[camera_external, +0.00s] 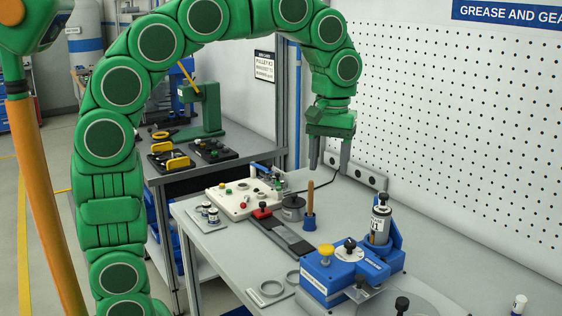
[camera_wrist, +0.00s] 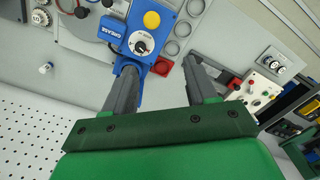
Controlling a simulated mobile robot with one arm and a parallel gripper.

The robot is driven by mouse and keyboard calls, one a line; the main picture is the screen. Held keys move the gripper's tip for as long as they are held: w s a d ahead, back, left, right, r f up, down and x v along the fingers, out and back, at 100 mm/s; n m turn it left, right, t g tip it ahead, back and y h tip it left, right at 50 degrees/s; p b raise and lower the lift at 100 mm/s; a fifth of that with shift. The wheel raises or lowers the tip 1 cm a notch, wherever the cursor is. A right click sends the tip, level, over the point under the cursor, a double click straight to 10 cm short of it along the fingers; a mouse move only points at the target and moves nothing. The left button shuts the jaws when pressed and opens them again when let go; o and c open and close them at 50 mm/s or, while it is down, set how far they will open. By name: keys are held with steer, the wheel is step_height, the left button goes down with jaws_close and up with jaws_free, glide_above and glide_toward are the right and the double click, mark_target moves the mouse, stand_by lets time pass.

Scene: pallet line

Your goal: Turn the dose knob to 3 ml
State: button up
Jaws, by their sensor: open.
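The blue dosing unit (camera_external: 320,287) stands on the bench at the front right. On its top is a white dial with a black dose knob (camera_external: 350,244); the knob also shows in the wrist view (camera_wrist: 141,46), near the top. The dial's marks are too small to read, so I cannot tell the setting. My gripper (camera_external: 329,166) is open and empty, high above the bench and behind the unit in the external view. Its two fingers (camera_wrist: 162,66) point down, apart from the knob. In the wrist view the knob lies beyond the left fingertip.
A yellow knob (camera_external: 326,250) sits beside the dial. A labelled cartridge (camera_external: 380,224) stands upright at the unit's back. A wooden-handled tool in a blue holder (camera_external: 308,220), a dark round weight (camera_external: 293,208) and a white control box (camera_external: 240,200) stand farther back. The pegboard wall (camera_external: 450,130) borders the bench.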

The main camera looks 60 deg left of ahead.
steer(key=n, duration=0.2)
glide_toward(351, 242)
steer(key=f, duration=0.8)
steer(key=shift+s+f, duration=0.25)
stand_by(0.7)
steer(key=shift+c, duration=0.5)
steer(key=c, duration=1)
